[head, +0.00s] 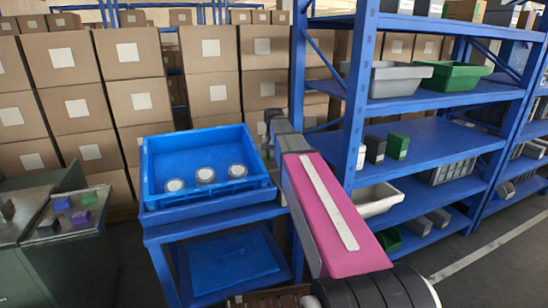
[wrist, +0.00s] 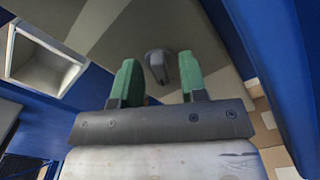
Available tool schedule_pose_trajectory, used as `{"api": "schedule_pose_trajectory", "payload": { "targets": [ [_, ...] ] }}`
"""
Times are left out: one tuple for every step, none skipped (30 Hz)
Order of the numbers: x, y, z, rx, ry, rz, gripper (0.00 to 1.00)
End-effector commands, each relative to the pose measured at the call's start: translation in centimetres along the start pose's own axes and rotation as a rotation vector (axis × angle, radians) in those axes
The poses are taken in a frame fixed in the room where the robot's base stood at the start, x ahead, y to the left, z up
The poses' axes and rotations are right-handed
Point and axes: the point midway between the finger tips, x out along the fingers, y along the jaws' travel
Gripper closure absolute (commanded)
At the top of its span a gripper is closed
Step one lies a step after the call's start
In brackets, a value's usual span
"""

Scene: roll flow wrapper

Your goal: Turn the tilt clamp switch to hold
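My gripper (wrist: 158,85) shows in the wrist view with its two green fingers spread apart and nothing held between them. A small dark grey rounded piece (wrist: 157,66) appears beyond and between the fingers, against a grey-olive surface. I cannot tell whether it is the tilt clamp switch or how far away it is. No tilt clamp switch can be made out in the head view. There my arm reaches forward past the blue table, and my gripper's fingers cannot be made out.
A blue tray (head: 152,190) with several round tins stands on a blue table (head: 160,236). Blue shelving (head: 440,140) with bins stands close on the right of my arm. Stacked cartons (head: 140,102) fill the back. A green cabinet (head: 60,265) is at left.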

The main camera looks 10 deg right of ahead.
Motion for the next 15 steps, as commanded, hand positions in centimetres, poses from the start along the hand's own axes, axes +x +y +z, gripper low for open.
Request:
{"api": "schedule_pose_trajectory", "payload": {
  "targets": [
    [0.0, 0.0, 0.0, 0.000, 0.000, 0.000, 0.61],
    [0.0, 0.0, 0.0, 0.000, 0.000, 0.000, 0.61],
    [0.0, 0.0, 0.0, 0.000, 0.000, 0.000, 0.61],
    [0.0, 0.0, 0.0, 0.000, 0.000, 0.000, 0.61],
    [0.0, 0.0, 0.0, -0.001, 0.000, 0.000, 0.61],
    [-0.1, 0.0, 0.0, -0.001, 0.000, 0.000, 0.61],
    [-0.2, 0.0, 0.0, -0.001, 0.000, 0.000, 0.61],
    [-0.4, 0.0, 0.0, -0.001, 0.001, 0.000, 0.61],
    [-0.7, 0.0, 0.0, -0.001, 0.001, 0.000, 0.61],
    [-1.0, 0.0, -0.1, -0.001, 0.001, 0.000, 0.61],
    [-1.3, 0.0, -0.1, -0.001, 0.002, 0.000, 0.61],
    [-1.9, 0.0, -0.1, -0.001, 0.002, -0.001, 0.61],
    [-2.3, 0.0, -0.1, -0.001, 0.002, 0.000, 0.61],
    [-2.8, 0.0, -0.1, -0.001, 0.002, 0.000, 0.61],
    [-3.5, 0.0, -0.1, -0.001, 0.002, -0.001, 0.61]
  ]
}}
